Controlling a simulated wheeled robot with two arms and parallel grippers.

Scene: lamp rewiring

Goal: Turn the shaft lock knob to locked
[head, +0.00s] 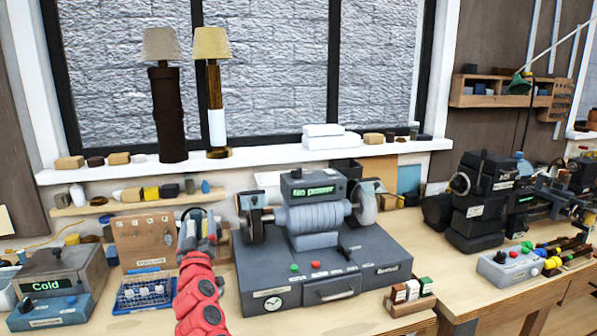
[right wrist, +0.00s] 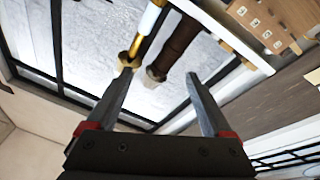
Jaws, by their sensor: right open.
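The grey bench machine (head: 318,275) stands mid-bench, with a "No power" display (head: 312,190) on top. A black knob or lever (head: 346,252) is on its sloping front, right of the green and red buttons. I cannot read its marking, nor tell whether it is the shaft lock knob or how it is set. My right gripper (head: 198,222) is raised left of the machine, apart from it. In the right wrist view it (right wrist: 160,78) is open with nothing between the fingers. My left gripper is not in view.
Left of my right arm are a blue tray (head: 146,294), a pegboard (head: 145,240) and a box showing "Cold" (head: 58,275). A small wooden block rack (head: 410,303) stands at the machine's front right. Two lamps (head: 212,90) stand on the sill (head: 260,153).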

